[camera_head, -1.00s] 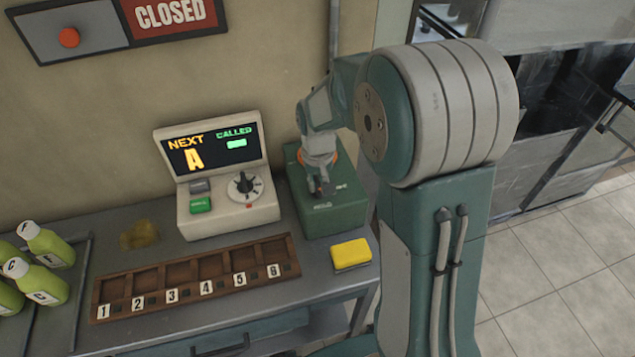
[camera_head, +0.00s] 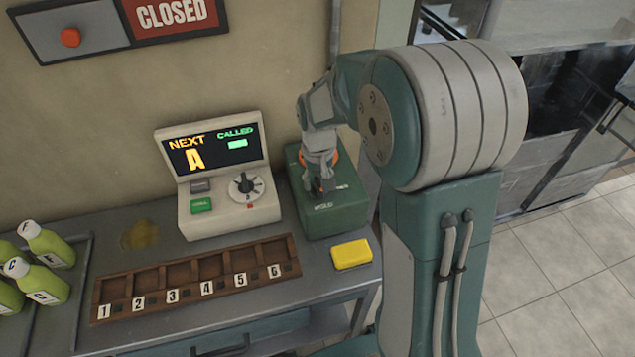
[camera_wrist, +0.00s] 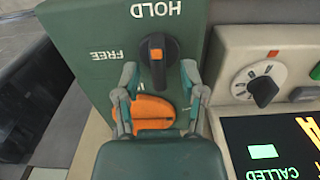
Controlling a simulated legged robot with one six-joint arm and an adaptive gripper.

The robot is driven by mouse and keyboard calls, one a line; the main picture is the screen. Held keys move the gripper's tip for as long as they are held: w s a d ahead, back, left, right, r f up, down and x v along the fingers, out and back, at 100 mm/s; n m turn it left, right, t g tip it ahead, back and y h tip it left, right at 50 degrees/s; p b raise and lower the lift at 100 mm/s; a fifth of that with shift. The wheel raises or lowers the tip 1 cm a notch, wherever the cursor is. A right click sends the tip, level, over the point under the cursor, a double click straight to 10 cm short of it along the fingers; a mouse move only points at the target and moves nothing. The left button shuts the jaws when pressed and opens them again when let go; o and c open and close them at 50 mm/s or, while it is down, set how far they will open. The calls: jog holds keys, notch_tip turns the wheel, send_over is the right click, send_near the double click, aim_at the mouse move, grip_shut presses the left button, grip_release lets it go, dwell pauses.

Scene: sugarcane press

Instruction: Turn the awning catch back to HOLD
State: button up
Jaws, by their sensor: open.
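The awning catch is a black knob (camera_wrist: 157,48) with an orange mark on a green box (camera_wrist: 85,22). In the wrist view its bar runs up and down the picture, and the orange mark lies toward the HOLD label. The FREE label is to the left of the knob. My gripper (camera_wrist: 158,70) is open, with one finger on each side of the bar's near end; I cannot tell whether they touch it. In the head view my gripper (camera_head: 322,186) is over the green box (camera_head: 335,215) and hides most of the knob.
A cream console (camera_head: 230,218) with a NEXT/CALLED screen and a dial (camera_head: 246,187) stands close to the left of the box. A yellow sponge (camera_head: 351,254), a numbered wooden rack (camera_head: 195,282) and green bottles (camera_head: 45,245) are on the counter. A CLOSED sign hangs above.

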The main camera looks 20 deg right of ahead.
aim_at(317, 182)
notch_tip(317, 182, up, 11)
dwell(0.3)
jog(key=shift+f, duration=0.1)
jog(key=s+r+t, duration=0.2)
jog(key=s, duration=0.8)
jog(key=s+r+t, duration=0.3)
jog(key=s, duration=0.8)
jog(key=shift+r+t, duration=0.2)
jog(key=shift+t, duration=0.1)
